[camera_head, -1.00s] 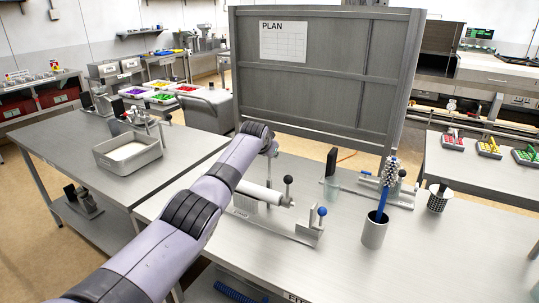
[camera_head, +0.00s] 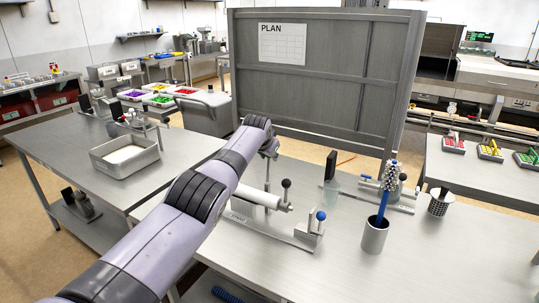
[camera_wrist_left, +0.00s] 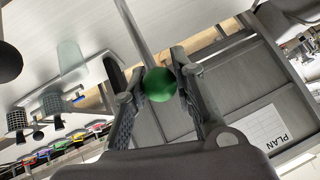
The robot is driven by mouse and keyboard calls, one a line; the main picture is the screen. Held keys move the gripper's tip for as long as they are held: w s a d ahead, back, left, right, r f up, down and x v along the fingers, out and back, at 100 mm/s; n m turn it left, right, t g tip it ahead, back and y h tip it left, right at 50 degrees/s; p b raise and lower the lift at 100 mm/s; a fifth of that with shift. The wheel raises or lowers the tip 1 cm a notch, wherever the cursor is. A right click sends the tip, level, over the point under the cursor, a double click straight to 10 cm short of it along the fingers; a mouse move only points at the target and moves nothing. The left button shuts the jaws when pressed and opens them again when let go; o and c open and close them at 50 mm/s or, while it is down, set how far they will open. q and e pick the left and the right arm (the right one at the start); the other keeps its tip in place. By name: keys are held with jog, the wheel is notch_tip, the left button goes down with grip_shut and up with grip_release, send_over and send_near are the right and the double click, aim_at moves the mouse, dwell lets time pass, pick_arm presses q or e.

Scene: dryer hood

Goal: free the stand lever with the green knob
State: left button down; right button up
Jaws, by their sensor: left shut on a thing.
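The green knob (camera_wrist_left: 160,85) sits between the two fingers of my left gripper (camera_wrist_left: 157,70) in the left wrist view. The gripper is shut on it. The grey lever rod (camera_wrist_left: 138,32) runs away from the knob. In the head view my left gripper (camera_head: 269,148) is partly hidden behind my wrist, and the green knob does not show. The lever rod (camera_head: 267,173) stands below it, near the white roller of the stand (camera_head: 262,197). The stand also has a dark knob (camera_head: 286,183) and a blue knob (camera_head: 321,215). My right gripper is out of view.
A grey cup with a blue-handled brush (camera_head: 375,238) stands right of the stand. A clear beaker (camera_head: 332,191) and a perforated cup (camera_head: 440,203) are farther back. A grey board (camera_head: 330,100) rises behind the table.

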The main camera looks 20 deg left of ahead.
pick_arm(q)
jog(key=c, duration=1.7)
grip_release()
jog(key=shift+w+r, duration=0.1)
jog(key=shift+r, duration=0.15)
jog(key=o, duration=0.4)
jog(key=shift+f, duration=0.15)
jog(key=shift+c, duration=0.2)
jog(key=shift+o, duration=0.2)
jog(key=v, duration=1.2)
jog(key=shift+d+f, duration=0.1)
